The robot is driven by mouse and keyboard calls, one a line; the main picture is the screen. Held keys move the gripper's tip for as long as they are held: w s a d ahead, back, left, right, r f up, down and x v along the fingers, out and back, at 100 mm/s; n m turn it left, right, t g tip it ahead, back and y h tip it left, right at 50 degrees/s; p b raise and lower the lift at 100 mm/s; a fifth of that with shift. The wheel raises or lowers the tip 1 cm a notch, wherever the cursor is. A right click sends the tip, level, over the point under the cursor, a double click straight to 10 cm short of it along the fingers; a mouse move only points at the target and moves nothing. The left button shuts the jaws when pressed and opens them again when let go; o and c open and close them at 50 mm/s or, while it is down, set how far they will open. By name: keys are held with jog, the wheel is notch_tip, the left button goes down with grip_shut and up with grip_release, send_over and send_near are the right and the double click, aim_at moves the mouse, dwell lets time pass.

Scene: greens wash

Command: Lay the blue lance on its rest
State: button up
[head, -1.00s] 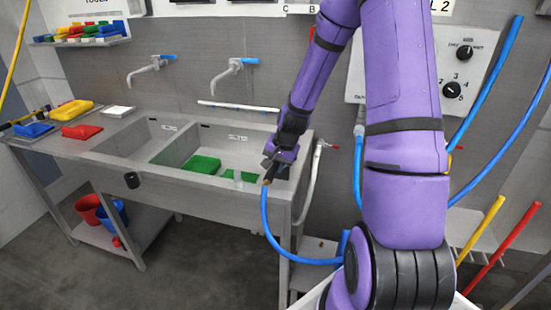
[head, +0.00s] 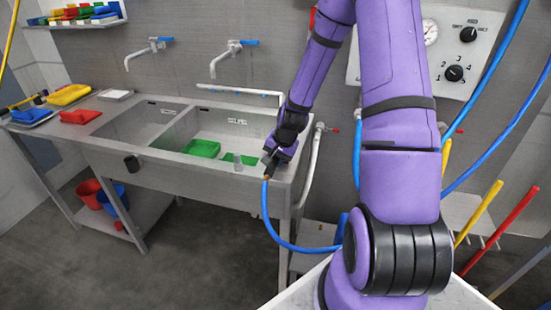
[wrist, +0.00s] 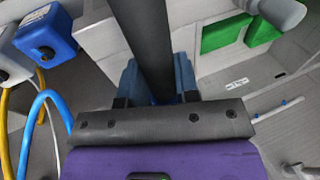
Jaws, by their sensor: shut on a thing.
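My gripper (head: 270,162) is shut on the lance, above the front right corner of the sink bench. In the wrist view, the lance shows as a thick dark tube (wrist: 152,40) running up between my blue-sided fingers (wrist: 156,85). In the head view the lance is mostly hidden by my gripper. A blue hose (head: 267,215) hangs from its brass-coloured end and loops down right behind my arm. I cannot pick out the lance's rest for certain.
The sink bench (head: 215,180) holds green pieces (head: 201,148) in its right basin and a grey cylinder (head: 238,162) at its front rim. A blue box (wrist: 45,35) shows in the wrist view. A control panel (head: 466,50) and yellow and red poles (head: 505,226) are right.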

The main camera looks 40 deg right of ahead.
jog(key=o, duration=0.7)
jog(key=v, duration=1)
jog(key=shift+r, duration=0.35)
jog(key=shift+s, duration=0.1)
jog(key=s+a+r+n+h, duration=0.1)
jog(key=s+a+r+n, duration=0.3)
jog(key=r, duration=0.5)
jog(key=s+a+r+n, duration=0.2)
jog(key=s+a+r, duration=0.3)
jog(key=a+r, duration=0.3)
jog(key=s+a+r+n+t, duration=0.1)
jog(key=s+r+n, duration=0.3)
jog(key=s+r, duration=0.4)
jog(key=s+a, duration=0.1)
jog(key=s, duration=0.5)
jog(key=shift+n+t, duration=0.3)
